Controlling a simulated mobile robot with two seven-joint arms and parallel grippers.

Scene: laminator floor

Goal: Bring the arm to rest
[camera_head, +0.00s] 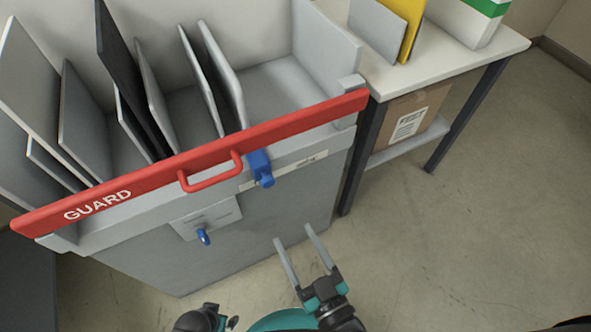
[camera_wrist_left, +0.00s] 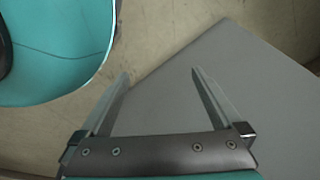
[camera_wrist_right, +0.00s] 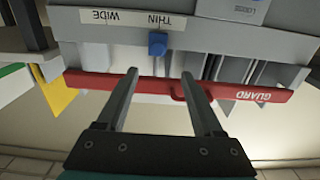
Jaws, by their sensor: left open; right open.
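My right gripper (camera_head: 292,233) is open and empty in the head view, in front of the grey machine and below its red guard bar. In the right wrist view its jaws (camera_wrist_right: 159,72) are apart, with the upside-down red guard (camera_wrist_right: 240,90) behind them. My left gripper (camera_wrist_left: 160,72) is open and empty in the left wrist view, over the floor and a grey panel surface. The red guard bar (camera_head: 140,187) lies across the machine's front.
The grey machine (camera_head: 250,215) holds several upright panels. A blue lever (camera_head: 261,168) sits by a label strip marked THIN and WIDE in the right wrist view (camera_wrist_right: 135,19). A smaller blue knob (camera_head: 203,237) is lower. A white table (camera_head: 465,45) stands right; floor (camera_head: 470,230) is clear.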

